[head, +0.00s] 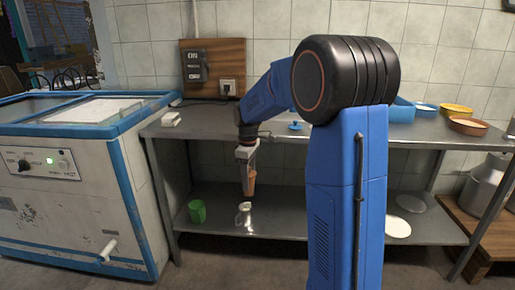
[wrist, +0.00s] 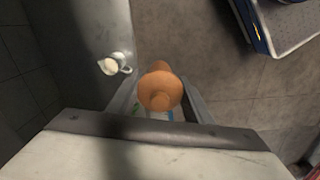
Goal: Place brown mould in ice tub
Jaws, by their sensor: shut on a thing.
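The brown mould (head: 250,182) is a small tapered piece held upright in my gripper (head: 247,160), in front of the steel table. In the wrist view the mould (wrist: 160,88) sits between the two fingers of my gripper (wrist: 158,104), which are shut on it. A large white chest with blue edges (head: 75,205) stands at the left in the head view, its top partly covered by pale panels. I cannot tell for sure whether it is the ice tub. A blue-edged corner (wrist: 262,35) shows at the upper right of the wrist view.
The steel table (head: 215,117) has a lower shelf with a green cup (head: 197,211) and a small white jug (head: 243,213). A blue tub (head: 402,111) and bowls (head: 456,110) stand on the table at the right. Floor is clear between mould and chest.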

